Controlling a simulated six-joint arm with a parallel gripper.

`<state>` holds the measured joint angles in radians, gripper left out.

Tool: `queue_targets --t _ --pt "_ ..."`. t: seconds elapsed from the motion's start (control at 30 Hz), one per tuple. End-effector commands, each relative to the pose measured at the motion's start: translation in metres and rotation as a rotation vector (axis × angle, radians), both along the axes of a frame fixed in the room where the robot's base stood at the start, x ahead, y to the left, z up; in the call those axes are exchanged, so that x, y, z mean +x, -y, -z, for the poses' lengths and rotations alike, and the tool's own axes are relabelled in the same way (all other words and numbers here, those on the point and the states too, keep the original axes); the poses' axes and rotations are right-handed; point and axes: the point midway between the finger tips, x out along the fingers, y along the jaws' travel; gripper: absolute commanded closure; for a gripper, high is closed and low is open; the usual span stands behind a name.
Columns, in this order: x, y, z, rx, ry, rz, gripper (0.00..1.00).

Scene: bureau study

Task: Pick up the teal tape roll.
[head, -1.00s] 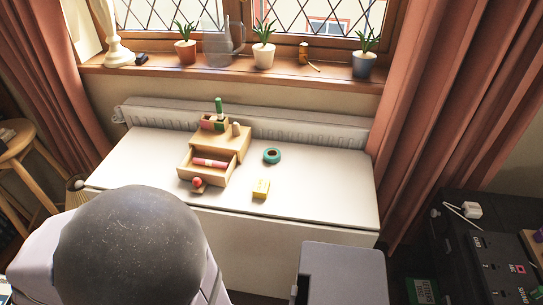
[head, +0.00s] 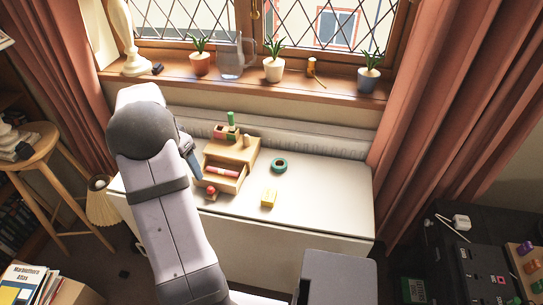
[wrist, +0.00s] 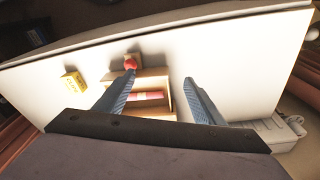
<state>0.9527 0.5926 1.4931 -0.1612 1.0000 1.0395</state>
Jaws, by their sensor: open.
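The teal tape roll (head: 279,165) lies flat on the white desk top (head: 320,200), right of the small wooden drawer box (head: 240,150). The roll does not show in the wrist view. My gripper (head: 190,160) is at the left of the drawer box in the head view, apart from the roll, with the box between them. In the wrist view its two blue-grey fingers (wrist: 158,92) are spread wide, with the open drawer seen between and beyond them. Nothing is held.
The drawer (head: 222,180) stands open with a pink-red item in it. A red knob-like piece (head: 211,191) is at its front. A yellow box (head: 269,198) lies in front of the roll. Potted plants (head: 274,65) line the windowsill. The desk's right side is clear.

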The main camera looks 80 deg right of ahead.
Motion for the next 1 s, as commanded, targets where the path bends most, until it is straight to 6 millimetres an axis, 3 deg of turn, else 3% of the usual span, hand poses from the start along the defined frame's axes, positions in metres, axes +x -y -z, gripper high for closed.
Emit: queue_targets --t 0.03,0.1,0.2,0.3,0.33,0.4,0.6,0.77,1.0 --pt "-0.030 0.037 -0.012 -0.015 0.001 0.155 0.38" --pt "-0.070 0.077 -0.017 -0.039 0.003 0.352 0.38" --pt "-0.128 0.119 -0.022 -0.073 0.006 0.599 0.38" --pt "-0.179 0.146 -0.025 -0.103 0.006 0.794 0.38" --pt "-0.186 0.148 -0.004 -0.101 -0.008 0.799 0.38" --pt "-0.204 0.155 0.011 -0.107 -0.034 0.813 0.38" --pt "-0.229 0.163 0.020 -0.113 -0.066 0.837 0.38" --pt "-0.231 0.163 0.021 -0.113 -0.070 0.838 0.38" --pt "-0.235 0.164 0.038 -0.112 -0.069 0.837 0.38"
